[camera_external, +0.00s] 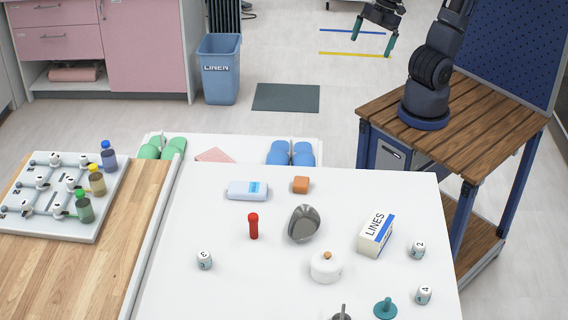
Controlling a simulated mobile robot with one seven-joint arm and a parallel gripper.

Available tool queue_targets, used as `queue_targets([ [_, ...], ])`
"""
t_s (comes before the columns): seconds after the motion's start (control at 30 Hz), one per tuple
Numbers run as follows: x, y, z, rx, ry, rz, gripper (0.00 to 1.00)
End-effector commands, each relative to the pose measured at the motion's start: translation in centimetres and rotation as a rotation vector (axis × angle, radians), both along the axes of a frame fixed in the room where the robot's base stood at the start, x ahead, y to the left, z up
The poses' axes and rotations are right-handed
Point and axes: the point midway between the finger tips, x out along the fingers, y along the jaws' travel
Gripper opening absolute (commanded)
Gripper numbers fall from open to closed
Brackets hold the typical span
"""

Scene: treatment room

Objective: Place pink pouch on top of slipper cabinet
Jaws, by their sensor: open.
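A flat pink pouch (213,155) lies on the white slipper cabinet (240,143) behind the white table, between green slippers (163,148) and blue slippers (291,153). The front of the pouch is hidden by the table's far edge. Most of the cabinet is also hidden by the table. My gripper (375,40) is open and empty, high at the top of the view, right of and well apart from the pouch. Its two teal fingers point down.
The white table (190,235) holds a scoop (304,223), a LINES box (376,235), a white pot (326,266) and small items. A bottle rack (45,220) stands left. A blue LINEN bin (219,70) stands behind.

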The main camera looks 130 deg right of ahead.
Motion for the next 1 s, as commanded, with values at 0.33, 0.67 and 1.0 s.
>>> queue_targets([
  [0.33,-6.6,2.7,-0.6,0.125,-0.049,-0.139,1.0],
  [0.67,-7.2,3.0,-0.7,0.14,-0.052,-0.157,1.0],
  [1.0,-7.2,2.9,-0.7,0.139,-0.052,-0.156,1.0],
])
